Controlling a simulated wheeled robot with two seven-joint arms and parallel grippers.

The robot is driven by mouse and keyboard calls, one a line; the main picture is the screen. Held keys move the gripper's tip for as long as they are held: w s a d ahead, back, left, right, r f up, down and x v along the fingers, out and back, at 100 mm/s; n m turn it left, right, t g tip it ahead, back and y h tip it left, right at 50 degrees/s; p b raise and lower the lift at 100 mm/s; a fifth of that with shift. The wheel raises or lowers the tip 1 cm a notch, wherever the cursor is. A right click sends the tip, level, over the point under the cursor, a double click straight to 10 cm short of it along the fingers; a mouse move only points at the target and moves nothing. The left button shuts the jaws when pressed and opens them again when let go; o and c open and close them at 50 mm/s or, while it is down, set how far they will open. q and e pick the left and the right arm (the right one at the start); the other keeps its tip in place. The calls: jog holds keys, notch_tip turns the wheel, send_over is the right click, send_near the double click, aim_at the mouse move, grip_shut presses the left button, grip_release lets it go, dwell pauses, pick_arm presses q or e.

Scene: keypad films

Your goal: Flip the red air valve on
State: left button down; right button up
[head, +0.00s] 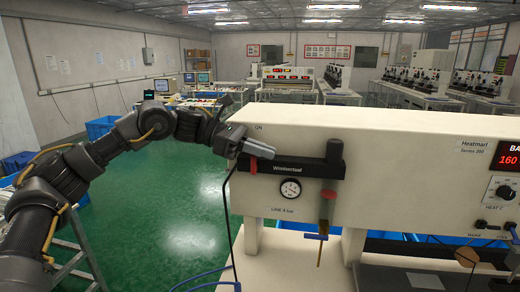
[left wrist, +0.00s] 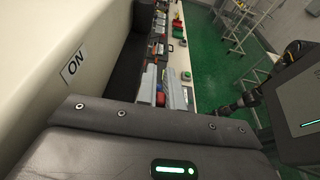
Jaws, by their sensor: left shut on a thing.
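The white machine (head: 400,150) carries a black bar (head: 305,167) on its front, with an "ON" label above the bar's left end. My left gripper (head: 262,150) is at that left end, just below the label, and is shut. A small red part (head: 253,166), seemingly the red air valve, shows just under its fingers. In the left wrist view, red (left wrist: 160,98) shows between the two grey fingers, and the "ON" label (left wrist: 75,62) is to their left. The fingers hide most of the valve, so its exact angle is unclear. My right gripper is not in view.
A round gauge (head: 290,190) sits below the bar. A red and brass fitting (head: 326,208) hangs at the bar's right end. A black cable hangs down left of the gauge. The green floor (head: 180,200) left of the machine is open.

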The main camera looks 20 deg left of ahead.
pick_arm(q)
jog(key=c, duration=1.5)
grip_release()
jog(key=shift+d, duration=0.1)
jog(key=b+v, duration=0.3)
jog(key=v, duration=0.7)
jog(key=shift+a, duration=0.4)
jog(key=shift+s, duration=0.15)
